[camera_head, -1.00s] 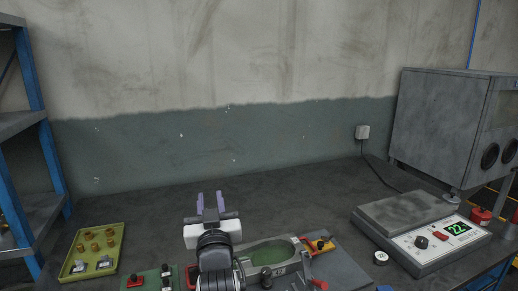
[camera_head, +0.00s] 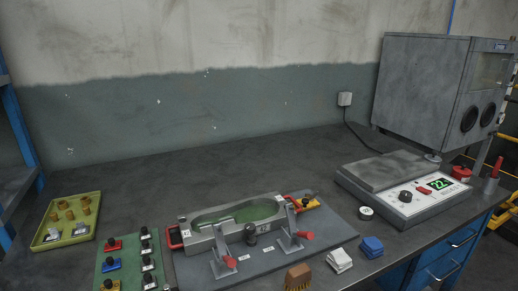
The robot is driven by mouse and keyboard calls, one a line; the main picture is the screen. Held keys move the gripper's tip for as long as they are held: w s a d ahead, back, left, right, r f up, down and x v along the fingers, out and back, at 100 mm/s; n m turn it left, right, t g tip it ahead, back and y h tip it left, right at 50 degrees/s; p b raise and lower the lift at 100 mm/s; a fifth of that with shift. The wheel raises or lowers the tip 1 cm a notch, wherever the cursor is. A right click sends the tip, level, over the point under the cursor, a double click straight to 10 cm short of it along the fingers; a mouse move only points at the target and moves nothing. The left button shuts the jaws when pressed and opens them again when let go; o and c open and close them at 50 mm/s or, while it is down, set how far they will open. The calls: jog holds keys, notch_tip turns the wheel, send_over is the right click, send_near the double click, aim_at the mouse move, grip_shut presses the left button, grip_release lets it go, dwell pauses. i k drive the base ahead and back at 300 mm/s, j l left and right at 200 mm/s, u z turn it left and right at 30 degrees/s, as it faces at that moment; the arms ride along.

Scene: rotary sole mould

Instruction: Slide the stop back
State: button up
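The grey mould block (camera_head: 194,243) with a green sole-shaped cavity (camera_head: 245,210) sits on a dark base plate (camera_head: 330,236). A yellow piece with a dark knob (camera_head: 308,203) is at its right end, beside a red part. A red bracket-like part (camera_head: 174,238) is at its left end. A black knob (camera_head: 250,233) is on the near side, between two clamps with red handles (camera_head: 229,262) (camera_head: 305,235). I cannot tell which of these parts is the stop. My gripper is out of view.
A green board (camera_head: 111,257) with several knobbed pieces is left of the plate, and a yellow-green tray (camera_head: 50,243) of brass parts is farther left. A brush (camera_head: 298,277), white cloth (camera_head: 339,261) and blue cloth (camera_head: 371,247) lie in front. A heating plate unit (camera_head: 380,172) is at right.

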aim_at(306, 205)
jog(key=l+z, duration=0.1)
jog(key=l, duration=0.3)
jog(key=i+l, duration=0.15)
jog(key=l, duration=0.3)
jog(key=l+z, duration=0.15)
jog(key=l, duration=0.25)
jog(key=i+l, duration=0.15)
jog(key=l, duration=0.25)
jog(key=i+l+z, duration=0.15)
jog(key=l, duration=0.25)
jog(key=i, duration=0.45)
